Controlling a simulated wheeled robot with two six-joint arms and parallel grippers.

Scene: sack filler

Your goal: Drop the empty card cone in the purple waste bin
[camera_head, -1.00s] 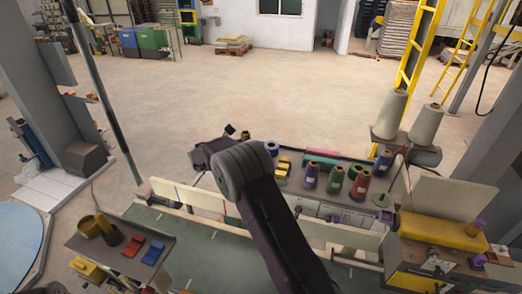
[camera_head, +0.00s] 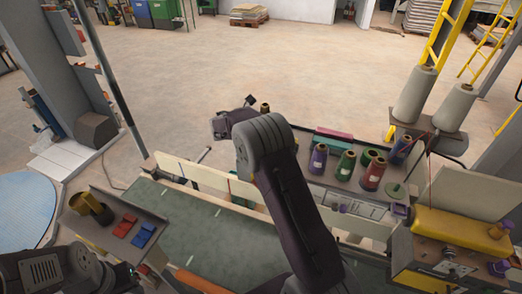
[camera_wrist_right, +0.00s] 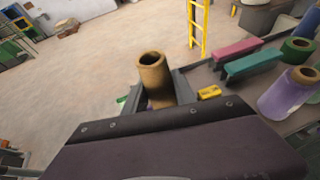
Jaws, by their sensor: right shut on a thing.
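My right gripper (camera_wrist_right: 157,98) is shut on a brown card cone (camera_wrist_right: 153,70), which stands up between the fingers with its open top showing and no thread visible on it. In the head view the right gripper (camera_head: 232,122) is beyond the back edge of the bench, over the floor, and only the top of the cone (camera_head: 265,107) shows. Parts of my left arm show at the lower left of the head view, but its fingers do not. I see no purple waste bin in either view.
Purple, green and red thread cones (camera_head: 346,165) stand on the rack at right, beside pink and teal boxes (camera_wrist_right: 252,62). A yellow machine (camera_head: 455,228) is at far right. A tray (camera_head: 105,242) with red and blue pieces is at left.

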